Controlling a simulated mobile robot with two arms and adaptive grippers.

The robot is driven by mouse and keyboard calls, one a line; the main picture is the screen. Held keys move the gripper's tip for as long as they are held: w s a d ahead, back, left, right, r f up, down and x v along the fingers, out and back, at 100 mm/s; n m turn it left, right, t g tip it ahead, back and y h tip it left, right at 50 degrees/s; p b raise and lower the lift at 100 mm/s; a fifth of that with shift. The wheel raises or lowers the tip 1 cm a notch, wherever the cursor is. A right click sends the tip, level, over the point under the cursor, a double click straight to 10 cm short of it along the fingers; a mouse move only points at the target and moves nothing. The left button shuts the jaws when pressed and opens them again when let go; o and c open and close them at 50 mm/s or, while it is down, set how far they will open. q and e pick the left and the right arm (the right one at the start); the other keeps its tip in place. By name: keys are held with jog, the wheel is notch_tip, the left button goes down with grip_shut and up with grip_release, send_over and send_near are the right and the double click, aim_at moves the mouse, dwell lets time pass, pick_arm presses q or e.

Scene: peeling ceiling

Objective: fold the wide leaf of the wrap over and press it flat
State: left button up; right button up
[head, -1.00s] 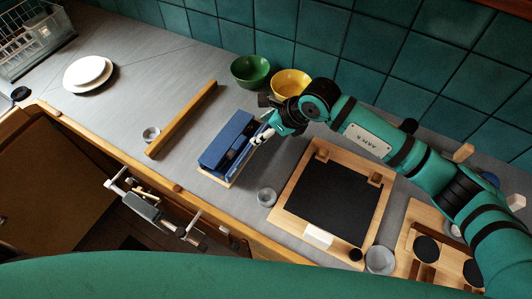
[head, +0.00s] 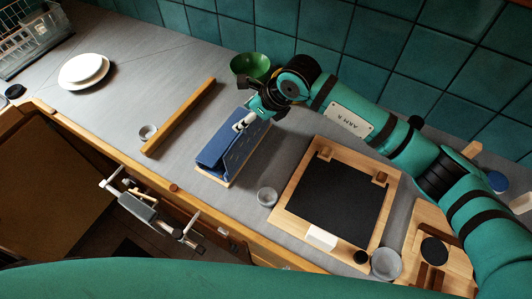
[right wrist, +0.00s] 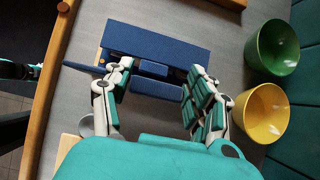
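The dark blue wrap (head: 236,148) lies on a thin wooden board (head: 216,179) on the grey counter. In the head view a blue leaf slants across its top, with a gap at the front end. The right wrist view shows a broad blue panel (right wrist: 155,45) and a smaller blue piece (right wrist: 155,85) between the fingers. My right gripper (head: 243,124) is over the wrap's wall-side end, its fingers apart in the right wrist view (right wrist: 158,98). Contact with the wrap is unclear. A teal, black and white part at that view's left edge may be my left gripper.
A wooden bar (head: 180,117) and a small grey cup (head: 148,133) are left of the wrap. Another cup (head: 267,196) and a black-topped wooden board (head: 342,202) are right. A green bowl (head: 250,66) and yellow bowl (right wrist: 261,112) stand by the wall.

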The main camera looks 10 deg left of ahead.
dwell(0.3)
jog(key=a+b, duration=0.1)
jog(key=w+a+b, duration=0.1)
jog(key=a+b, duration=0.1)
jog(key=shift+w+f, duration=0.1)
jog(key=shift+f, duration=0.1)
